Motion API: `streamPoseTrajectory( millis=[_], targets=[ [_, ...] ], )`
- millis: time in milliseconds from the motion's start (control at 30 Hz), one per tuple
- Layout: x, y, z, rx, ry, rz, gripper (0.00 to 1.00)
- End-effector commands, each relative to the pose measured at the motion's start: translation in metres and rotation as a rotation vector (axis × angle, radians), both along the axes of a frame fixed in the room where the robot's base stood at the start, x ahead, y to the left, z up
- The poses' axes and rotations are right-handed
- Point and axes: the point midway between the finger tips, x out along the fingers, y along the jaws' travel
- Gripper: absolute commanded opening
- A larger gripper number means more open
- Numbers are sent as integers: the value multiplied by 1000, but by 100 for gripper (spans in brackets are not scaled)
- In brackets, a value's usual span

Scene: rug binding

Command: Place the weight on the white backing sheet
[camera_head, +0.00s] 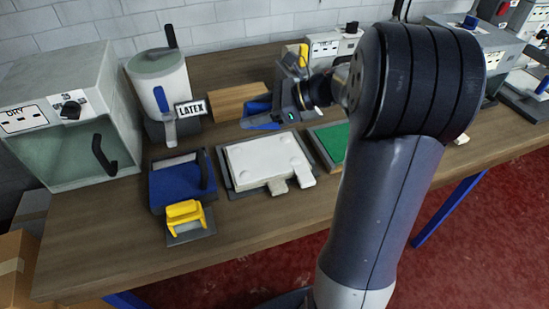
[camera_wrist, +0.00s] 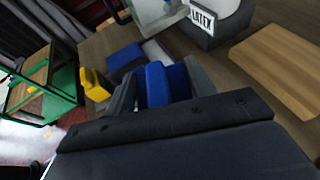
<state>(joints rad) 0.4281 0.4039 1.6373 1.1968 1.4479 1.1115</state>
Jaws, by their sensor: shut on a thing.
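My gripper (camera_head: 262,117) is shut on a blue block, which I take to be the weight. In the wrist view the block (camera_wrist: 165,85) sits between the grey fingers of my gripper (camera_wrist: 163,88). In the head view only blue parts (camera_head: 262,122) show by the fingers, held above the table. The white backing sheet (camera_head: 258,165) lies on a dark flat base, below and in front of my gripper. It has faint round marks and two pale tabs at its near edge. A pale part of it (camera_wrist: 155,52) shows beyond the block in the wrist view.
A blue tray (camera_head: 180,184) and a yellow-handled tool (camera_head: 186,213) lie left of the sheet. A green pad (camera_head: 331,140) lies right of it. A wooden block (camera_head: 226,102), the LATEX pot (camera_head: 160,85) and the DRY cabinet (camera_head: 75,120) stand behind and left. The table's front is clear.

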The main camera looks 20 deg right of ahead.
Motion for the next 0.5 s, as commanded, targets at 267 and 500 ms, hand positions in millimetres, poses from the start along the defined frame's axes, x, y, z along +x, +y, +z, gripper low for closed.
streamPoseTrajectory(
  millis=[267,500],
  targets=[
    [-5,-1,-26,-1,3,-27,0],
    [-5,-1,-60,-3,1,-26,0]
  ],
)
